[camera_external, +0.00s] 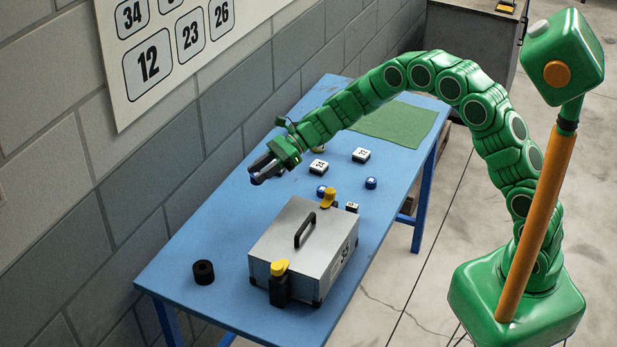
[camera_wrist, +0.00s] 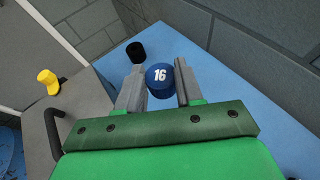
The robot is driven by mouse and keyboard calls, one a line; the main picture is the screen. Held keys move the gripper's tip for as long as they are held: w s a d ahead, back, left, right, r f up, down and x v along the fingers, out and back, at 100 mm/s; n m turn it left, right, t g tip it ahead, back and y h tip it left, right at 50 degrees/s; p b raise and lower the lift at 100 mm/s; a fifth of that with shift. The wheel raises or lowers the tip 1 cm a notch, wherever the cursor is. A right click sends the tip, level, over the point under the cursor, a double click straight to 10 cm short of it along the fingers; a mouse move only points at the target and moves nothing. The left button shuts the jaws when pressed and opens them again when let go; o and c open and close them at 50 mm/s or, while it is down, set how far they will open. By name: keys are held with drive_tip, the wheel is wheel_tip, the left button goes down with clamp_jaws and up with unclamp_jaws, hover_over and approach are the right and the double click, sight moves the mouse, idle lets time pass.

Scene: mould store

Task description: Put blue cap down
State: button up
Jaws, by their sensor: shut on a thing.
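My gripper (camera_external: 262,169) is shut on a blue cap marked 16 (camera_wrist: 158,75). In the wrist view the cap sits between the two grey fingers, near their tips. In the external view the held cap (camera_external: 256,179) shows as a dark blue bit at the fingertips, above the wall side of the blue table (camera_external: 215,225). Two other blue caps stand on the table, one (camera_external: 321,191) behind the metal case and one (camera_external: 371,183) to its right. The gap between the held cap and the table is hard to judge.
A metal case (camera_external: 290,238) with a black handle and yellow-topped latches stands near the front. Numbered white blocks (camera_external: 361,155) and a green mat (camera_external: 398,123) are farther back. The table left of the case is mostly clear.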

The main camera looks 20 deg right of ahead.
drive_tip(key=s+f+n+g+h, duration=0.2)
drive_tip(key=s+f+n+g, duration=0.25)
drive_tip(key=s, duration=0.55)
hover_over(228, 241)
drive_tip(key=s+d, duration=0.1)
drive_tip(key=d, duration=0.1)
wheel_tip(228, 241, down, 8)
drive_tip(key=shift+s+a+r, duration=0.1)
drive_tip(key=shift+r, duration=0.15)
drive_tip(key=shift+w+a+f, duration=0.4)
drive_tip(key=shift+a+f, duration=0.15)
drive_tip(key=shift+f, duration=0.05)
drive_tip(key=shift+w+a+f, duration=0.15)
drive_tip(key=shift+f, duration=0.3)
drive_tip(key=shift+w+a+f, duration=0.1)
drive_tip(key=shift+a+f, duration=0.05)
drive_tip(key=shift+f, duration=1.45)
drive_tip(key=shift+f, duration=0.1)
drive_tip(key=o, duration=1)
